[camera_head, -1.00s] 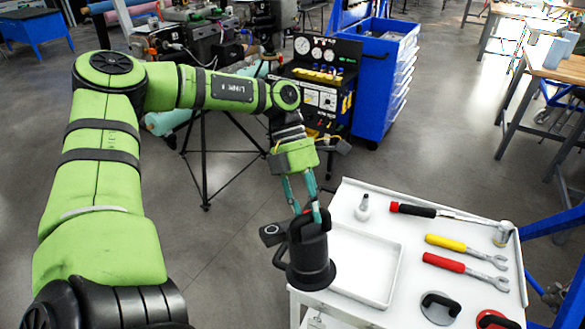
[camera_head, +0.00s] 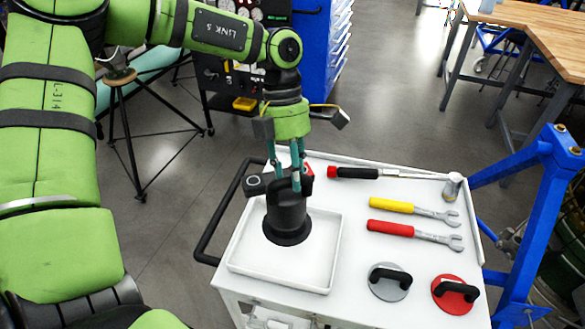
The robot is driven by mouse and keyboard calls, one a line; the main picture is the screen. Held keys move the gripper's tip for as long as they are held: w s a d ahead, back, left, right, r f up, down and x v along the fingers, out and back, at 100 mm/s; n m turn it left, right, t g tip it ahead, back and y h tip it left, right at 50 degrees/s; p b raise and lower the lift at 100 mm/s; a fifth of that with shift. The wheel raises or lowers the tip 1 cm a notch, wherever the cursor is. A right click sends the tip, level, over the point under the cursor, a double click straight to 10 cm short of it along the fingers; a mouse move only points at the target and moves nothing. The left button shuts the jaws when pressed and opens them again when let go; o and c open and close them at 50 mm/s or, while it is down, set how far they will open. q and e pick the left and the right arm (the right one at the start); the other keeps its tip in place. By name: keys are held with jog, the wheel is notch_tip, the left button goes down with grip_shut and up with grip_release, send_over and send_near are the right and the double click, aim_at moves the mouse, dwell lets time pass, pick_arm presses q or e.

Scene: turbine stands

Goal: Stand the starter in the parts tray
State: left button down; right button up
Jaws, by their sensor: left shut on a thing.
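The starter (camera_head: 287,213) is a black cylinder with a wide round flange at its lower end and a smaller part at its upper left. The fingertips are partly hidden against the black body. My right gripper is not in view.
The tray sits on a white cart (camera_head: 390,309) with a black handle (camera_head: 213,226) at left. To the right lie a red-and-black long-handled tool (camera_head: 355,173), a yellow wrench (camera_head: 400,208), a red wrench (camera_head: 400,231), and grey (camera_head: 388,291) and red (camera_head: 447,299) suction lifters.

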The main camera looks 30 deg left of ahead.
aim_at(293, 197)
pick_arm(q)
jog(key=shift+w+d+f, duration=0.1)
jog(key=shift+w+f, duration=0.15)
jog(key=shift+f+b, duration=0.4)
jog(key=shift+f, duration=0.35)
notch_tip(293, 197, down, 6)
jog(key=b, duration=0.3)
jog(key=shift+r, duration=0.2)
jog(key=shift+f+b, duration=0.45)
jog(key=shift+b, duration=0.3)
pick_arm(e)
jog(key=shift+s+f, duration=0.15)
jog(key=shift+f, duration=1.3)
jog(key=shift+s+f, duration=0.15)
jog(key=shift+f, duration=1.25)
pick_arm(q)
jog(key=c, duration=0.8)
grip_release()
jog(key=shift+c, duration=0.2)
jog(key=shift+s, duration=0.15)
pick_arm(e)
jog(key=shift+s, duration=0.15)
pick_arm(q)
jog(key=shift+o, duration=0.8)
jog(key=shift+f, duration=0.2)
